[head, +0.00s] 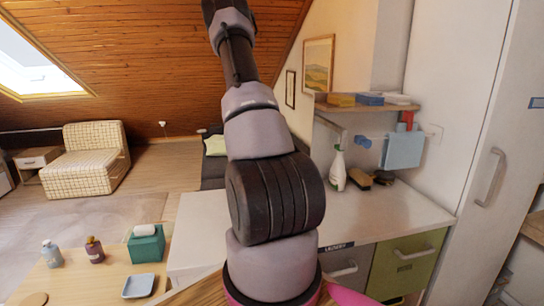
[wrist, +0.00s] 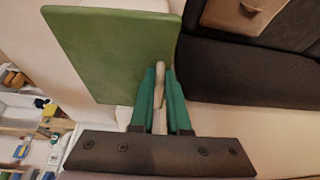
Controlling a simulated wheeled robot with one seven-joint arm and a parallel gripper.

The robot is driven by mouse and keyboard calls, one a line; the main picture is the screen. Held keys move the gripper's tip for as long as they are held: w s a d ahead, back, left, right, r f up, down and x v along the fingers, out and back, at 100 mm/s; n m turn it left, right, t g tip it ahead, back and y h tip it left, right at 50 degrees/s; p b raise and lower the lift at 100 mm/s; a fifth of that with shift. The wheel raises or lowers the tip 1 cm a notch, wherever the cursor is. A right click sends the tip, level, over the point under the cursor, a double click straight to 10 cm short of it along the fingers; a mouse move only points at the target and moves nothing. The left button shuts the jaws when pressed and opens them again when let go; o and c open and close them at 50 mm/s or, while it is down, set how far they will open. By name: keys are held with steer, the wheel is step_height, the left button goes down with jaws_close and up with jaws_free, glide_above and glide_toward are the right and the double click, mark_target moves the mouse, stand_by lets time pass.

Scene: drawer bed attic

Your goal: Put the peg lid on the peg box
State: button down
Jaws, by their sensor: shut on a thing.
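In the wrist view my gripper (wrist: 160,80) has two green fingers shut on a pale, narrow upright piece (wrist: 160,84). A flat green panel (wrist: 110,50) is right beyond the fingertips, tilted in the picture. It looks like the peg lid with the pale piece as its peg, but I cannot see where the two join. In the head view my arm rises out of the top of the picture, so my gripper and the panel do not show there. I cannot pick out the peg box in either view.
In the head view a white counter (head: 390,215) holds a spray bottle (head: 338,170) and brushes under a wall shelf (head: 365,106). A low wooden table (head: 90,280) at lower left holds two bottles, a teal box (head: 146,245) and a blue dish (head: 139,286). Open floor lies beyond.

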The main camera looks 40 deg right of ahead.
steer(key=shift+f, duration=0.25)
stand_by(0.4)
steer(key=c, duration=0.8)
jaws_free()
steer(key=v, duration=1)
steer(key=shift+a+r, duration=0.2)
steer(key=shift+r, duration=0.15)
